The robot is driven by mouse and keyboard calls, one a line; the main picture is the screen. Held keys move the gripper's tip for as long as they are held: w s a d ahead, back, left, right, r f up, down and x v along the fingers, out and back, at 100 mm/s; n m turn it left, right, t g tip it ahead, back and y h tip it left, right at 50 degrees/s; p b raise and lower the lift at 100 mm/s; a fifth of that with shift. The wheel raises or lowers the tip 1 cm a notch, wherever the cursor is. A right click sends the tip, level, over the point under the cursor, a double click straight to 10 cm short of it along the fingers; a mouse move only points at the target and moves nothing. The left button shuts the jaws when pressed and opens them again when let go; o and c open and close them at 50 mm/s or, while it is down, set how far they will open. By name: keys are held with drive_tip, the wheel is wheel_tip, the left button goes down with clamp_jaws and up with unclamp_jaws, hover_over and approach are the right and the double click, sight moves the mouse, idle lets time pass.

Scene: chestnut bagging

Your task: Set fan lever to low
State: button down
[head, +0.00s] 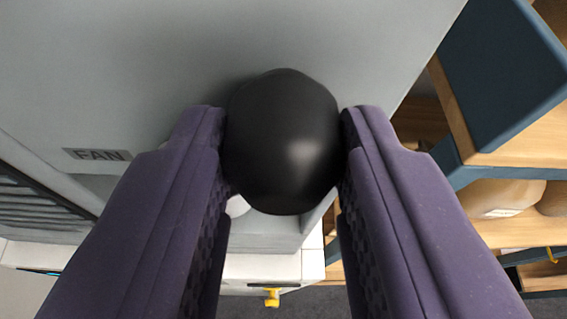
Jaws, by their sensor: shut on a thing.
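A round black knob (284,140), the end of the fan lever, is in the middle of the head view, in front of a grey panel (200,50). My gripper (284,145) has its two purple fingers on either side of the knob, touching it left and right, shut on it. The lever's shaft is mostly hidden behind the knob and fingers; a small pale round part shows just below left of the knob. A label reading FAN (97,155) is on the panel to the left. No low mark is visible.
A dark slatted vent (35,205) is at the left. A wooden shelf (510,232) with dark blue edges and tan rounded sacks (500,197) stands at the right. A white tiled ledge (290,268) with a small yellow part (271,297) lies below. Grey floor shows at the bottom.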

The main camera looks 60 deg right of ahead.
drive_tip(key=w+a+n, duration=0.1)
drive_tip(key=w+a+r+n+g+h+b, duration=0.1)
drive_tip(key=shift+w+n+h, duration=0.1)
drive_tip(key=shift+n+h, duration=0.2)
drive_tip(key=shift+n, duration=0.1)
drive_tip(key=w+a+n, duration=0.1)
drive_tip(key=w+n+g+h, duration=0.1)
drive_tip(key=shift+a+r+n, duration=0.15)
drive_tip(key=shift+a+n, duration=0.15)
drive_tip(key=shift+a, duration=0.1)
drive_tip(key=w+a+n+h, duration=0.1)
drive_tip(key=w+a+f+n+h+b, duration=0.1)
drive_tip(key=n, duration=0.1)
drive_tip(key=shift+w+g, duration=0.2)
drive_tip(key=shift+g, duration=0.2)
drive_tip(key=shift+w+a+f+n+h+b, duration=0.3)
drive_tip(key=shift+w+n+h, duration=0.05)
drive_tip(key=shift+n, duration=0.35)
drive_tip(key=shift+w+a+f+n+h+b, duration=0.3)
drive_tip(key=shift+w+n+h, duration=0.05)
drive_tip(key=shift+n, duration=0.35)
drive_tip(key=c, duration=0.8)
unclamp_jaws()
drive_tip(key=shift+w, duration=0.1)
drive_tip(key=shift+o, duration=0.2)
drive_tip(key=shift+a, duration=0.15)
